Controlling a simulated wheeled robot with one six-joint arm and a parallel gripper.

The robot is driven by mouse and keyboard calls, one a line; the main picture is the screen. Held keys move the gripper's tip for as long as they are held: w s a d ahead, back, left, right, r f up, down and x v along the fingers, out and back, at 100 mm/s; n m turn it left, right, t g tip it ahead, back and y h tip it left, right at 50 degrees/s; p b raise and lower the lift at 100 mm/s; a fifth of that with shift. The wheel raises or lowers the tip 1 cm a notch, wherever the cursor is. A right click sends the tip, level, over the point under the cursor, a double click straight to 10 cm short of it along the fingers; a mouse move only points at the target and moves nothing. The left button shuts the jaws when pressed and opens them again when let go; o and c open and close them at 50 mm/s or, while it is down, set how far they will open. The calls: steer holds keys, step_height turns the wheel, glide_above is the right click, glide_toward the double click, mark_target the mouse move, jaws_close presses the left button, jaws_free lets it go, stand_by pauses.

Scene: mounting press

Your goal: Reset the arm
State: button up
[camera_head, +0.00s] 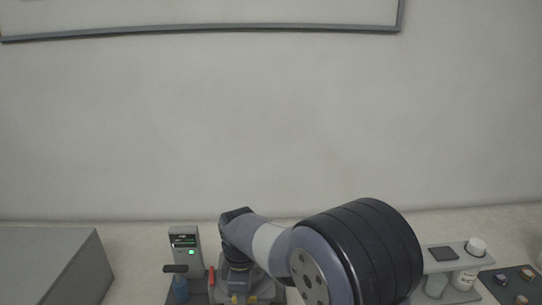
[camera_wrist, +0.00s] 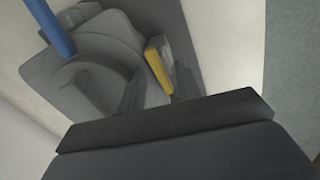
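My arm reaches across the camera_head view and bends down at the mounting press (camera_head: 235,282), a grey machine partly hidden behind it. My gripper is hidden in that view. In the camera_wrist view, my gripper (camera_wrist: 157,90) points at the grey rounded body of the press (camera_wrist: 95,55). Its two dark fingers appear apart, with a yellow part (camera_wrist: 158,66) just beyond and between them. I cannot tell whether they touch it. A blue bar (camera_wrist: 50,27) crosses the upper left of that view.
A large grey box (camera_head: 60,262) is at far left. A wall stands behind.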

steer(key=m, duration=0.4)
steer(key=shift+m+b, duration=0.35)
steer(key=shift+m, duration=0.05)
steer(key=shift+m+b, duration=0.4)
steer(key=shift+m, duration=1.8)
